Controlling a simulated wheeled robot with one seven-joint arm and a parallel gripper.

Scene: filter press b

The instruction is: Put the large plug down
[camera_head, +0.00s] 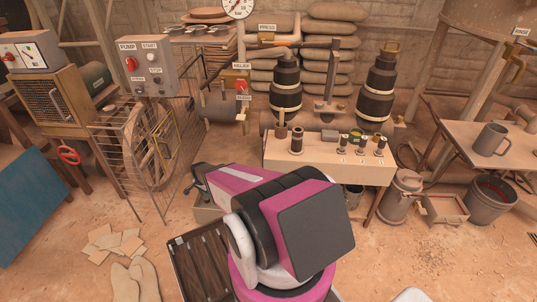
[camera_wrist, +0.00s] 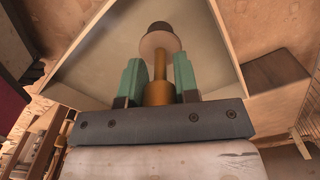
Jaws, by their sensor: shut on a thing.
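In the wrist view, my gripper (camera_wrist: 157,72) has its two green fingers on either side of the large plug (camera_wrist: 158,93) and is shut on it. The plug shows a brass-coloured shaft between the fingers, a wider pale disc beyond them and a dark round end. Behind it is a broad beige surface (camera_wrist: 105,55) with raised pale edges. I cannot tell whether the plug touches that surface. In the head view my magenta and black arm fills the lower middle, and I cannot make out the plug in the grip.
A pale bench (camera_head: 325,167) with several small fittings stands beyond my arm. A wire guard with a wheel (camera_head: 150,145) is at left, and dark slats (camera_head: 200,265) lie low in front. A lidded can (camera_head: 399,195), a bucket (camera_head: 490,198) and a side table (camera_head: 465,150) are at right.

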